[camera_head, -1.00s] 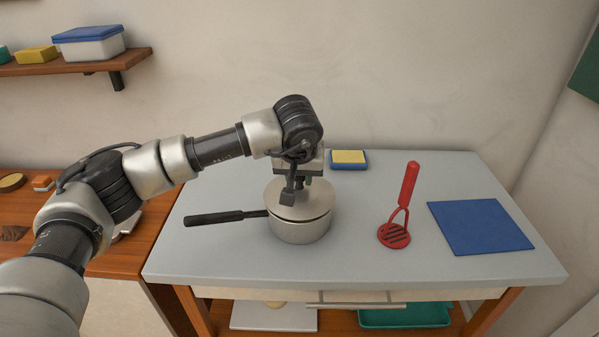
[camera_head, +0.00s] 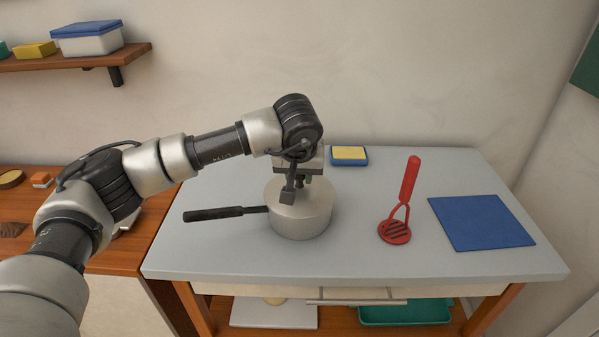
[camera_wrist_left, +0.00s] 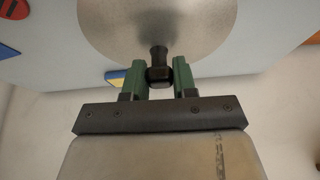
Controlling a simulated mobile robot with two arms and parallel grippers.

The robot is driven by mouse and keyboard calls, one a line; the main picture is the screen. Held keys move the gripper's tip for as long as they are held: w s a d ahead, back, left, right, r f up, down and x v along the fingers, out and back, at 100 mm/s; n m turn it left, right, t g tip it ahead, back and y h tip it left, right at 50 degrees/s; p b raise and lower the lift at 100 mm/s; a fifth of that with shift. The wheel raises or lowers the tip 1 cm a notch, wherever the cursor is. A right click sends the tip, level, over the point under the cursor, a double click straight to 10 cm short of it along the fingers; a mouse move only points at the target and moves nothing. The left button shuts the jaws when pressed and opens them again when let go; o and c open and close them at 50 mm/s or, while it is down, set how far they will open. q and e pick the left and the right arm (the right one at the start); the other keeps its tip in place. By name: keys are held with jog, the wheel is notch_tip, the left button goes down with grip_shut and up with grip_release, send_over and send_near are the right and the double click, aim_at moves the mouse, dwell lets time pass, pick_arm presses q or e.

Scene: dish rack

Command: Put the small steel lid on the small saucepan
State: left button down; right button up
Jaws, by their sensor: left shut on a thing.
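The small saucepan (camera_head: 302,224) stands on the grey table with its black handle pointing left. The small steel lid (camera_head: 317,195) lies level on top of it, with no gap showing at the rim. My left gripper (camera_head: 299,184) is above the lid. In the left wrist view the green fingers (camera_wrist_left: 159,73) are shut on the lid's dark knob (camera_wrist_left: 158,52), and the lid's disc (camera_wrist_left: 155,25) fills the top. The arm and gripper hide part of the lid in the head view. My right gripper is not in view.
On the grey table (camera_head: 370,258), a yellow-and-blue sponge (camera_head: 349,155) is behind the pan. A red masher (camera_head: 396,230) and a blue mat (camera_head: 481,222) are to the right. The front of the table is clear. A shelf (camera_head: 75,65) hangs at upper left.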

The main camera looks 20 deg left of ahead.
pick_arm(q)
jog(key=shift+f, duration=0.2)
jog(key=c, duration=0.8)
grip_release()
jog(key=shift+r, duration=0.1)
jog(key=a+b+v, duration=0.1)
jog(key=v, duration=0.9)
jog(key=shift+s+d+r+b, duration=0.25)
jog(key=shift+d+b, duration=0.1)
jog(key=shift+d, duration=0.15)
jog(key=shift+f, duration=0.1)
